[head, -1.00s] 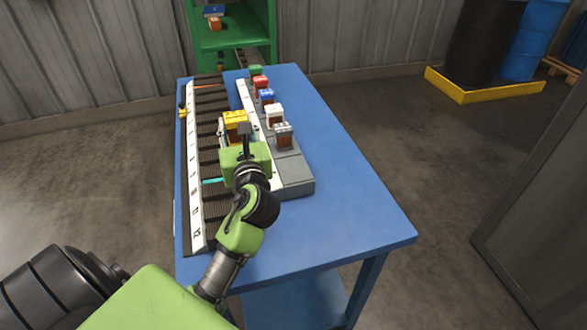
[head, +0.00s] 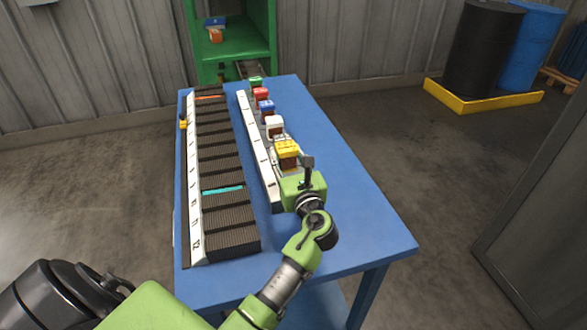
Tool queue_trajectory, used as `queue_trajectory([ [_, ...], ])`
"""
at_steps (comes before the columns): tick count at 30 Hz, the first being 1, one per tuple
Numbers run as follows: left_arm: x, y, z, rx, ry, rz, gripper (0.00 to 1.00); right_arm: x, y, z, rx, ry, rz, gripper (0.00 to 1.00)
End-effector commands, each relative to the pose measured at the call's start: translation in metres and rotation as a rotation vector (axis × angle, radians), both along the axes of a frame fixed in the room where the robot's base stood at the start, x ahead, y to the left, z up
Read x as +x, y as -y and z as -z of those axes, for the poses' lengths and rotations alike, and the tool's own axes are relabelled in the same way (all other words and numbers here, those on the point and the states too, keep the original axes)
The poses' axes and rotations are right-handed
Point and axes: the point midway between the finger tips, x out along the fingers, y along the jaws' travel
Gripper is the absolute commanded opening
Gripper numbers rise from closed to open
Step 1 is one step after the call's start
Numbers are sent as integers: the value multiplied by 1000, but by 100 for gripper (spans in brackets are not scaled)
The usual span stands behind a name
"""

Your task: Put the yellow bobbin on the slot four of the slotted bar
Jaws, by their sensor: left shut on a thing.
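My left gripper (head: 291,163) is shut on the yellow bobbin (head: 287,149), which has a brown body under its yellow top. It holds the bobbin over the near part of the right-hand bar (head: 254,147), just in front of the white bobbin (head: 274,125). The gripper and the yellow bobbin cover what is below, so I cannot tell whether the bobbin touches the bar. The left-hand dark ribbed rack (head: 222,169) has a white numbered strip along its left side. My right gripper is not in view.
Blue (head: 266,107), red (head: 261,93) and green (head: 256,82) bobbins stand in a row behind the white one. The blue table (head: 350,205) is clear on the right. A green shelf (head: 240,45) stands behind it.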

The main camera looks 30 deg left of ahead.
Motion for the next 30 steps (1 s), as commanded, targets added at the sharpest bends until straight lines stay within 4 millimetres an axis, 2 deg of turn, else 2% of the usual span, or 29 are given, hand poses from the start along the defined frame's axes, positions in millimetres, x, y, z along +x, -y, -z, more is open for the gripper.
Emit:
queue_trajectory([
  [9,16,15,25,4,0,1,6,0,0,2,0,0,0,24],
  [11,14,13,36,4,-3,0,6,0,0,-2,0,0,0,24],
  [15,14,13,44,3,0,-1,6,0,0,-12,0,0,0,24],
  [27,14,12,52,2,2,-1,6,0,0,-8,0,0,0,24],
  [28,14,12,53,1,1,-1,38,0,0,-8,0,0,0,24],
  [30,14,12,52,1,1,-1,52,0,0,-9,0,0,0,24],
])
